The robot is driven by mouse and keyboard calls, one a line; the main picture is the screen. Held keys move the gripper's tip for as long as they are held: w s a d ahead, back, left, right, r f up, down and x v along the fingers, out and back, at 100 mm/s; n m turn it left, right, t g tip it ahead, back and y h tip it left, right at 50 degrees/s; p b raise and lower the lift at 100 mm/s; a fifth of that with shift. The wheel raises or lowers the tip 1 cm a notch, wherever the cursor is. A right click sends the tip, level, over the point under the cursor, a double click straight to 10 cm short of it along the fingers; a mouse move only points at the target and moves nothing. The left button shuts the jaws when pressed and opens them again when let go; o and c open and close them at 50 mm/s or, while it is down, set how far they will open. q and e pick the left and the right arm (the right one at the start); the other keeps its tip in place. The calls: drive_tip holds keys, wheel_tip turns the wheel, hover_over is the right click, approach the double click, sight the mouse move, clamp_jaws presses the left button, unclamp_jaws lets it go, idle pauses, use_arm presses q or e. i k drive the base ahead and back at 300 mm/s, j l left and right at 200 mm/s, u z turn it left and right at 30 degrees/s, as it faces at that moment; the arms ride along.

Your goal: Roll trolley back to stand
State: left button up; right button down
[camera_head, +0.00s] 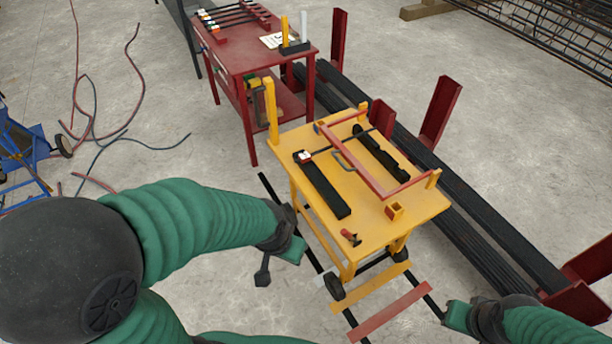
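The yellow trolley (375,232) stands upright on dark wheels in the middle of the view. Its top carries a long black bar, a black toothed piece and a red frame (352,160). Which thing is the stand is not clear; a red table (236,62) stands behind the trolley to the left, close to its far end. My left gripper (278,262) is left of the trolley's near end, apparently apart from it. My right gripper (450,312) is low at the right, in front of the trolley and apart from it. Neither gripper's finger opening shows clearly.
Black floor lines with a yellow strip (370,287) and a red strip (390,311) lie before the trolley. Long dark bars (450,205) between red posts (441,112) run along its right. Hoses (100,135) lie at the left; a rebar cage (560,35) is far right.

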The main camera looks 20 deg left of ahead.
sight(339, 198)
drive_tip(key=j, duration=0.95)
drive_tip(key=i+j, duration=0.2)
drive_tip(key=j, duration=0.15)
drive_tip(key=i+j, duration=0.2)
drive_tip(key=j, duration=0.2)
drive_tip(key=i+j, duration=0.2)
drive_tip(key=j, duration=0.15)
drive_tip(key=i+j, duration=0.2)
drive_tip(key=j, duration=0.15)
drive_tip(key=i+l, duration=0.1)
drive_tip(key=i, duration=0.75)
drive_tip(key=j+u, duration=0.05)
